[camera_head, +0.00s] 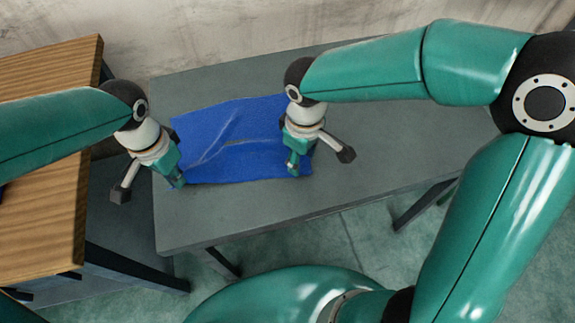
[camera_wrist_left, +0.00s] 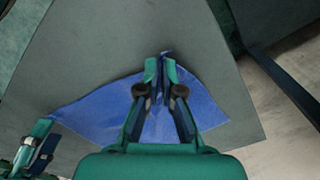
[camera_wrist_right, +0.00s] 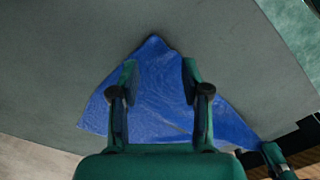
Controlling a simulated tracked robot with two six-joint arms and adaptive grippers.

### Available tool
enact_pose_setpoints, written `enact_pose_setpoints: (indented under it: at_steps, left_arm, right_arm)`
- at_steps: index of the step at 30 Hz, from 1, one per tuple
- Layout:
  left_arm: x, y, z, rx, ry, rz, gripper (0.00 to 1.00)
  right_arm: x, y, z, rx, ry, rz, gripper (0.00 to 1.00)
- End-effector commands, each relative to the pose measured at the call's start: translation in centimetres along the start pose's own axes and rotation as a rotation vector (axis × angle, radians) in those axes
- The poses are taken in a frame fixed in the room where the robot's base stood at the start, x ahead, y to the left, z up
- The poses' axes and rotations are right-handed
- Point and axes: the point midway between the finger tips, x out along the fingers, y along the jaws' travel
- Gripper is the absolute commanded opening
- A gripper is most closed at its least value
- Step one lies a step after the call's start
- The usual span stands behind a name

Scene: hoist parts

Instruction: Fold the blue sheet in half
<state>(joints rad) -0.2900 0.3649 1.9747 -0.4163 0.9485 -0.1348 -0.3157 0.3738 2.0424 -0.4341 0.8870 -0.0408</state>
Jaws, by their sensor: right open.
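The blue sheet (camera_head: 235,130) lies on the grey table, mostly flat, with creases running across its middle. My left gripper (camera_head: 178,182) is at its near left corner. In the left wrist view the left fingers (camera_wrist_left: 161,72) are close together, with a raised pinch of the sheet (camera_wrist_left: 200,105) between them. My right gripper (camera_head: 294,168) is at the near right corner. In the right wrist view the right fingers (camera_wrist_right: 159,75) are apart, on either side of the sheet (camera_wrist_right: 155,100), whose corner points out just beyond the tips.
The grey table (camera_head: 400,150) has free room right of the sheet and a narrow strip along its front edge. A wooden-topped table (camera_head: 45,225) stands close by on the left. A wall (camera_head: 200,40) rises behind.

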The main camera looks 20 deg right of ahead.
Motion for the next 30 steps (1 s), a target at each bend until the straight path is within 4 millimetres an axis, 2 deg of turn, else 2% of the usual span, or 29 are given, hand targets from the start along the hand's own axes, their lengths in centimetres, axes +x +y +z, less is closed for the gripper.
enact_pose_setpoints:
  at_steps: [7,29,30]
  left_arm:
    - [0.0,0.0,0.0,0.000,0.000,0.000,0.00]
    - [0.0,0.0,0.0,0.000,-0.001,0.000,0.00]
    - [0.0,0.0,0.0,0.000,-0.001,0.001,0.00]
  right_arm:
    - [1.9,0.0,0.0,0.001,-0.001,-0.001,0.47]
    - [2.9,0.0,0.0,0.001,-0.001,0.001,0.47]
    - [2.9,0.0,0.0,0.001,0.000,0.001,0.44]
